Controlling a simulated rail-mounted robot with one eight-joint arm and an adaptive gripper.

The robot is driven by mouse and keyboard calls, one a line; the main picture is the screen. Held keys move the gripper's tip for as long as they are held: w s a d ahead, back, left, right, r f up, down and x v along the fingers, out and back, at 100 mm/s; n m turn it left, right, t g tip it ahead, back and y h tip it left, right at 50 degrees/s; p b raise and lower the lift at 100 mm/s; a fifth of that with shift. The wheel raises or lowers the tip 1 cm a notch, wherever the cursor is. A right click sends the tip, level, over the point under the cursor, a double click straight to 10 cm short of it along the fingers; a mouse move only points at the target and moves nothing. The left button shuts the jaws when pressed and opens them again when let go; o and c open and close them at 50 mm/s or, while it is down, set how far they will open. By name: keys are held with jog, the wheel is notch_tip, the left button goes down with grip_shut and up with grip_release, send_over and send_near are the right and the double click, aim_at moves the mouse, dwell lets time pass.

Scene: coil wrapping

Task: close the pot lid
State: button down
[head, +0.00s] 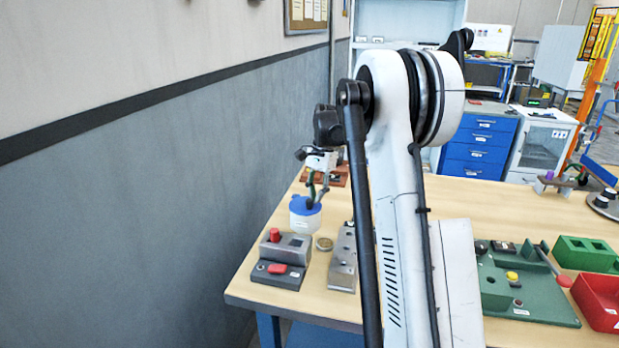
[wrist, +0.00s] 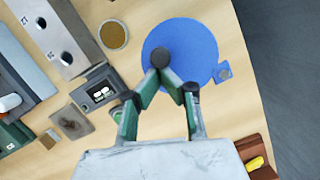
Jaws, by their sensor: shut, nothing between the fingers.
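The pot (head: 304,219) is a white, round container on the table, left of my arm in the head view. Its blue lid (head: 300,204) lies on top. In the wrist view the lid (wrist: 198,45) is a blue disc with a dark round knob (wrist: 160,56) and a small blue tab (wrist: 223,71) at its edge. My gripper (wrist: 162,72) is shut and empty, its fingertips beside the knob; I cannot tell whether they touch it. It also shows just above the lid in the head view (head: 313,196). The lid hides the pot's inside.
A grey box with red buttons (head: 282,258) stands in front of the pot. A small round disc (head: 324,244) and a grey metal block (head: 343,262) are to its right. A green board (head: 535,295) and a red bin (head: 599,300) lie farther right. The wall is at left.

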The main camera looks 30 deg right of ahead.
jog(key=shift+d, duration=0.1)
jog(key=shift+w+d, duration=0.15)
jog(key=shift+d, duration=0.15)
jog(key=w+d+r, duration=0.1)
jog(key=d+r, duration=0.4)
jog(key=r, duration=0.4)
jog(key=shift+w+d+r+p, duration=0.2)
jog(key=shift+w+r+p, duration=0.05)
jog(key=shift+r+p, duration=0.15)
jog(key=shift+a, duration=0.1)
